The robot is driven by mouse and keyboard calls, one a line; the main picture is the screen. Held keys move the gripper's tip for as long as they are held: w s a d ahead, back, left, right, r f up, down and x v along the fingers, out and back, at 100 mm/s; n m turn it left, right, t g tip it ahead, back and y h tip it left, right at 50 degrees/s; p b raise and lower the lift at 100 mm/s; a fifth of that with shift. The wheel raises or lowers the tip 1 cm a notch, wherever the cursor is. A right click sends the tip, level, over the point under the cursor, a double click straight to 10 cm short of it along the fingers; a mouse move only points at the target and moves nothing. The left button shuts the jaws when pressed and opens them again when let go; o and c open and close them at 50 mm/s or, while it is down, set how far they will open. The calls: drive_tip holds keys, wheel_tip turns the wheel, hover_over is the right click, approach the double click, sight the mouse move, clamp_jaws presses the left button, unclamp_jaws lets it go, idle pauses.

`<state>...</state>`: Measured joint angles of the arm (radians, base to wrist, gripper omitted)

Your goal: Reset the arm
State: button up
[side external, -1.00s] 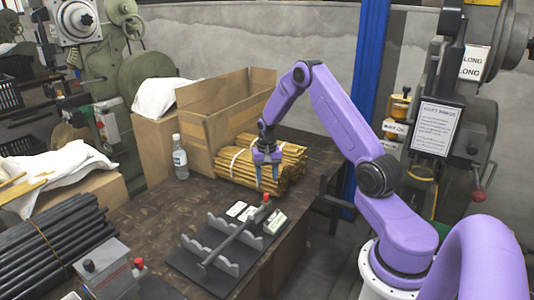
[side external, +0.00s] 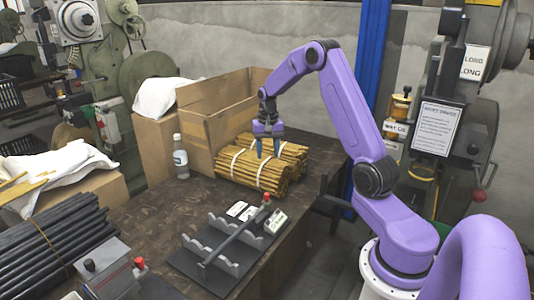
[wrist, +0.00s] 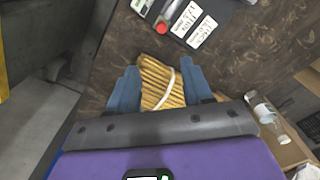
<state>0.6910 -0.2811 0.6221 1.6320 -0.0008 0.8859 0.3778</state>
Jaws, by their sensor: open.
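My gripper (side external: 267,147) hangs fingers-down above the bundle of yellow-brown sticks (side external: 250,173) on the table. Its blue fingers are apart with nothing visibly held. In the side view the fingertips overlap the top of the bundle, so I cannot tell whether they touch it. In the wrist view the fingers of my gripper (wrist: 158,92) show on either side of the bundle (wrist: 158,84), which has a pale band around it. My purple arm arches over from the right.
An open cardboard box (side external: 197,135) stands behind the bundle, with a water bottle (side external: 180,157) to its left. A dark rack with a rod (side external: 233,240) and white labels lies in front. Dark rods (side external: 48,240) lie at left. A blue post (side external: 368,80) stands behind my arm.

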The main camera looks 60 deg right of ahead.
drive_tip(key=s+a+r+n, duration=0.2)
drive_tip(key=s+a+n, duration=0.1)
drive_tip(key=a, duration=0.5)
drive_tip(key=s+a+r+n, duration=0.3)
drive_tip(key=a+n, duration=0.1)
drive_tip(key=a, duration=0.5)
drive_tip(key=s+a+r+n, duration=0.2)
drive_tip(key=s+a+n, duration=0.15)
drive_tip(key=a, duration=0.45)
drive_tip(key=s+a+n, duration=0.2)
drive_tip(key=s+n, duration=0.3)
drive_tip(key=s, duration=0.6)
drive_tip(key=s+a+n, duration=0.3)
drive_tip(key=s+n, duration=0.3)
drive_tip(key=s, duration=0.5)
drive_tip(key=shift+s+a+r, duration=0.25)
drive_tip(key=shift+s+r, duration=0.1)
drive_tip(key=shift+r, duration=0.05)
